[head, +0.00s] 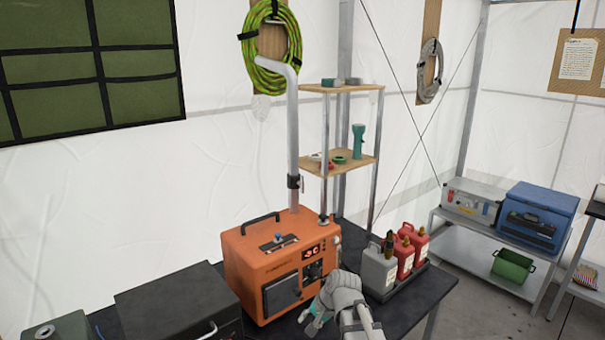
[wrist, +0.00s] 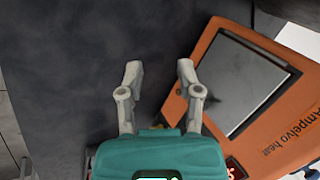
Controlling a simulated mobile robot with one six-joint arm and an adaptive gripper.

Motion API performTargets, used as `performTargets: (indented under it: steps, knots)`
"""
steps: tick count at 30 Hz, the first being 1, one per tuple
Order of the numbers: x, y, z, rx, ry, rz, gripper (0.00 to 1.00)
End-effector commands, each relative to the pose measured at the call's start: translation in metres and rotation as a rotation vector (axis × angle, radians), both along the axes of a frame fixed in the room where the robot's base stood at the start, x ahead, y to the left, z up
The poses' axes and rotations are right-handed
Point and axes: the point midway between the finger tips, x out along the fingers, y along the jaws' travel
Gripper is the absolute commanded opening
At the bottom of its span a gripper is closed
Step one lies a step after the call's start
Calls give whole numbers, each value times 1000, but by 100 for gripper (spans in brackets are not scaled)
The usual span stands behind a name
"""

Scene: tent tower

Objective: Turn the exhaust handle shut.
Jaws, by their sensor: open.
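The orange heater (head: 262,262) stands on the black table, with a pale exhaust pipe (head: 293,130) rising from its top. A dark collar (head: 293,182) sits low on the pipe, with a small lever-like handle (head: 303,184) at its right side; its exact angle is too small to tell. My gripper (wrist: 160,75) is open and empty, its two fingers apart over the dark tabletop. In the wrist view the heater (wrist: 215,45) lies to the right of the fingers. In the head view my gripper (head: 316,318) is low in front of the heater, well below the collar, its fingers mostly hidden.
Grey and red fuel cans (head: 380,270) stand in a tray right of my arm. A shelf rack (head: 336,160) with tape rolls and a torch stands right of the pipe. A black case (head: 180,303) sits left of the heater. Free space lies above the heater.

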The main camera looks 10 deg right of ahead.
Motion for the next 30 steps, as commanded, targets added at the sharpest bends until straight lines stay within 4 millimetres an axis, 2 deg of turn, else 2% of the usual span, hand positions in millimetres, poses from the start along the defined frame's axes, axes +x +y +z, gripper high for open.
performTargets:
  steps: [1, 8, 13, 18, 24, 30]
  knots:
    - [20, 1, 20, 72, -8, -74, 46]
    - [87, 3, 84, 441, -3, -416, 46]
    - [134, -10, 137, 738, 45, -657, 46]
    - [179, -34, 192, 1050, 126, -879, 46]
    - [222, -73, 247, 1406, 259, -1088, 46]
    - [243, -101, 276, 1626, 360, -1194, 46]
